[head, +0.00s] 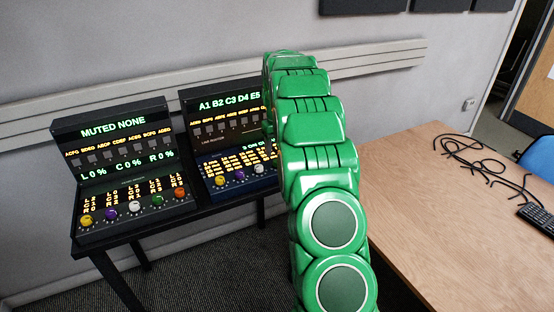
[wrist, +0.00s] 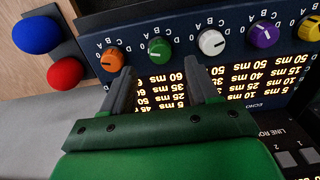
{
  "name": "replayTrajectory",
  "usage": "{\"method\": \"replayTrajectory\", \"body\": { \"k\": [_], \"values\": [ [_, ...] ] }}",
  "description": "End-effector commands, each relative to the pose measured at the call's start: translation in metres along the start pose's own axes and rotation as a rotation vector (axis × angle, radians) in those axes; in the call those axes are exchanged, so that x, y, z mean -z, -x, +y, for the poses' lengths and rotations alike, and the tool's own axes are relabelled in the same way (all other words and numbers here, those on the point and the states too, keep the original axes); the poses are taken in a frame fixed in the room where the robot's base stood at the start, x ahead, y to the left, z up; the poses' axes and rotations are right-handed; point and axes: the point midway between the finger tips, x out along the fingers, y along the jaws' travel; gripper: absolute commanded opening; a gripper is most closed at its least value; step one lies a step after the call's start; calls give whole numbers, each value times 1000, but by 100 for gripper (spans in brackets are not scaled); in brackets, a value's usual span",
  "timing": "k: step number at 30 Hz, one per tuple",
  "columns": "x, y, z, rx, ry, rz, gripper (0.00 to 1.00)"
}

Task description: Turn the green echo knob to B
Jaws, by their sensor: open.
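The green echo knob (wrist: 160,50) sits on the dark blue echo panel (wrist: 186,58) in the wrist view, which shows the panel upside down. Small letters A to D stand around it; I cannot tell surely which one its pointer faces. My gripper (wrist: 162,73) is open, its two fingers on either side of the green knob's line and just short of it in the picture. I see nothing between the fingers, and contact with the knob does not show. In the head view my green arm covers the gripper and the echo unit's (head: 232,158) right part, hiding this knob.
In the wrist view an orange knob (wrist: 112,59) and a white knob (wrist: 211,42) flank the green one closely. Red (wrist: 65,73) and blue (wrist: 37,35) balls lie beyond the orange. A similar left unit (head: 125,165) has its own green knob. A wooden table (head: 440,220) stands right.

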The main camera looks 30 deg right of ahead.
Motion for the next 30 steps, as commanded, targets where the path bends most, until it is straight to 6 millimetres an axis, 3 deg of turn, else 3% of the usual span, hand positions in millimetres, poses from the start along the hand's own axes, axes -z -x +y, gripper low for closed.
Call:
{"method": "replayTrajectory", "body": {
  "k": [10,20,30],
  "values": [
    [-2,-47,-1,1,1,-6,60],
    [-1,-53,-1,1,0,-4,60],
    [-1,-53,0,1,0,-3,11]
  ]
}}
